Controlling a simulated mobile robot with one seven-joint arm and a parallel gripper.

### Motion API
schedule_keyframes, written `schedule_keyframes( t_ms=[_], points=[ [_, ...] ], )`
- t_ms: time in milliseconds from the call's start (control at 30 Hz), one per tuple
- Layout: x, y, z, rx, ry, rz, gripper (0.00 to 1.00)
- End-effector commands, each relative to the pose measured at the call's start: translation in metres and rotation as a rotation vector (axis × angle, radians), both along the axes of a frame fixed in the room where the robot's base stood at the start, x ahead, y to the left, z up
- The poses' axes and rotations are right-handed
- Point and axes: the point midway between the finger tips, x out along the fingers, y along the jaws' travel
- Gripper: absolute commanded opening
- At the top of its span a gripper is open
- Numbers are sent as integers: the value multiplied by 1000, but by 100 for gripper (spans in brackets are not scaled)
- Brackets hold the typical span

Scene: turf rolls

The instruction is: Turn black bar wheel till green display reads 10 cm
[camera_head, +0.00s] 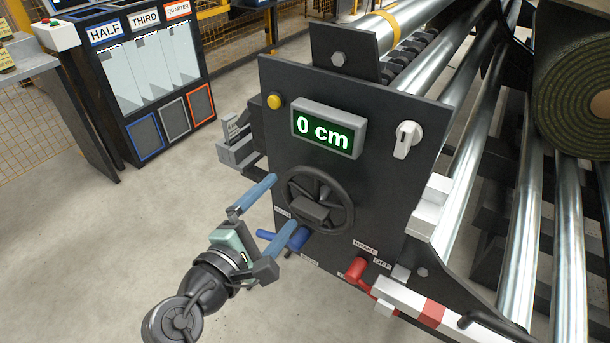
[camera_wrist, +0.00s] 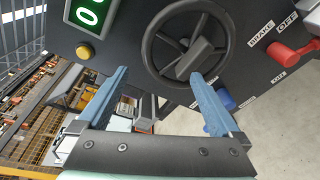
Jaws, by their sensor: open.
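The black bar wheel (camera_head: 316,199) is on the front of the dark machine panel, with a grey block-shaped bar across its middle. It also shows in the wrist view (camera_wrist: 147,50). The green display (camera_head: 327,131) above it reads 0 cm; part of it shows in the wrist view (camera_wrist: 91,14). My gripper (camera_head: 273,207) is open and empty, its two blue fingers spread in front of and to the left of the wheel. In the wrist view the fingertips (camera_wrist: 162,76) are apart, with the right one near the wheel's lower rim. Whether it touches cannot be told.
A blue lever (camera_head: 297,239) sits just below the wheel, close to my lower finger. A red brake lever (camera_head: 357,270), a yellow button (camera_head: 274,101) and a white knob (camera_head: 407,139) are on the panel. Metal rollers (camera_head: 520,230) lie right. Open floor (camera_head: 120,240) lies left.

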Motion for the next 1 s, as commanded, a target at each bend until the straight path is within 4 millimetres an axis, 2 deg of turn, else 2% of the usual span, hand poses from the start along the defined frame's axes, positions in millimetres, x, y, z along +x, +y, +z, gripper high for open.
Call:
schedule_keyframes(
  t_ms=[33,100,200,300,400,567,1000],
  points=[
    [-15,7,-9,-205,106,-2,100],
    [-35,11,-25,-468,211,-10,100],
    [-59,16,-38,-764,314,-14,100],
    [-74,19,-45,-953,365,-18,100],
    [-80,19,-48,-1039,385,-24,100],
    [-68,12,-49,-1053,389,-28,100],
    [8,-32,-49,-1047,388,-28,100]
  ],
)
